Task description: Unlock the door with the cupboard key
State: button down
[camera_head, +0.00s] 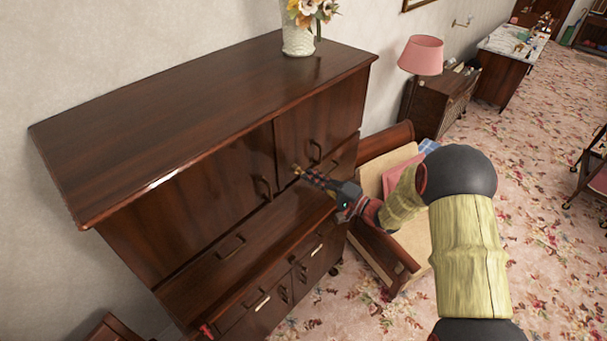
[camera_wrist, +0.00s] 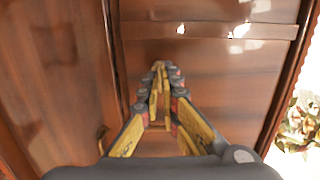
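A dark brown wooden cupboard (camera_head: 200,190) stands against the wall, with two upper doors and drawers and small doors below. The right upper door (camera_head: 318,118) and left upper door (camera_head: 215,190) look shut and have curved metal handles. My gripper (camera_head: 298,171) is in front of the doors near their shared seam. In the wrist view my gripper (camera_wrist: 158,72) points at brown wood panels (camera_wrist: 220,90), its fingertips drawn together. A small gold-coloured bit shows at the fingertips in the head view. I cannot tell whether it is a key. No keyhole can be made out.
A vase of flowers (camera_head: 299,38) stands on the cupboard top. A cushioned wooden chair (camera_head: 395,235) is close on the right, under my arm. A small red object (camera_head: 207,331) shows at the lower left. The carpet (camera_head: 550,150) is open farther right.

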jog(key=c, duration=2.5)
grip_release()
jog(key=shift+m, duration=0.4)
jog(key=o, duration=0.5)
jog(key=shift+o, duration=0.2)
